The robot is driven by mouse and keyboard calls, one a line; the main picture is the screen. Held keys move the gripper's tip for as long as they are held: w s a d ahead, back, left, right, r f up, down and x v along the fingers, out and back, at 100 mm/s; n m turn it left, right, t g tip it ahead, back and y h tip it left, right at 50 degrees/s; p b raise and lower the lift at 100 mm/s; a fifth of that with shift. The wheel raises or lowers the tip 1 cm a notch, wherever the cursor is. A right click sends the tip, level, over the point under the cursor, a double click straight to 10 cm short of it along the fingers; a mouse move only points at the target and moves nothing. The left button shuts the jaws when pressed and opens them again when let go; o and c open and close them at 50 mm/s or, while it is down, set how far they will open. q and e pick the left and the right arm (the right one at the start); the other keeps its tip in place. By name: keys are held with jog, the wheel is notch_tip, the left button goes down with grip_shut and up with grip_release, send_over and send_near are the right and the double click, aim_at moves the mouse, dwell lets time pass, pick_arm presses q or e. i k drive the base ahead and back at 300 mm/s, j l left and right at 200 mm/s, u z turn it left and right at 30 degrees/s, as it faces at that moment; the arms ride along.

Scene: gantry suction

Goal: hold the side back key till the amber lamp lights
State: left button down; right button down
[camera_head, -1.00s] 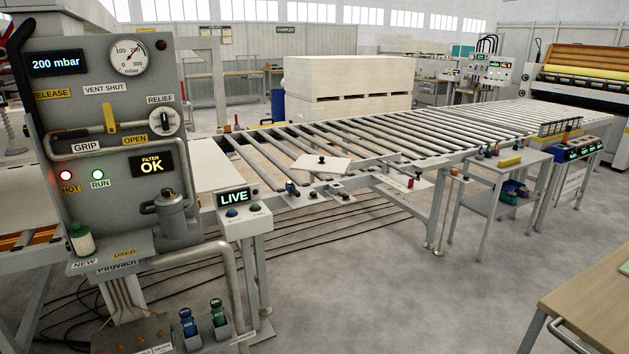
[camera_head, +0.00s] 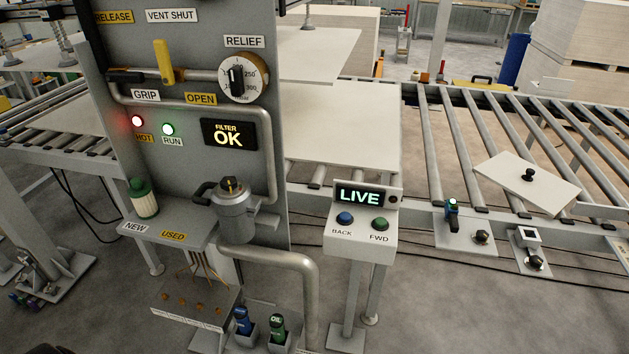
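A small white control box (camera_head: 362,241) on a post stands right of the grey panel. It carries a blue key (camera_head: 345,218) labelled BACK and a green key (camera_head: 380,224) labelled FWD. Above them a display (camera_head: 358,196) reads LIVE in pale green. A small dark round fitting (camera_head: 394,199) sits at the display's right end; no amber light shows on it. Nothing touches either key. Neither of my grippers is in view.
The grey panel (camera_head: 190,84) on the left has a FILTER OK display, a red and a green lit lamp, a relief dial and a filter bowl (camera_head: 234,214). A roller conveyor (camera_head: 465,160) runs behind and right, with a loose white plate (camera_head: 530,183) on it.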

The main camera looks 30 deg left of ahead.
aim_at(345, 216)
jog(key=i+l+u, duration=1.15)
jog(key=l, duration=0.35)
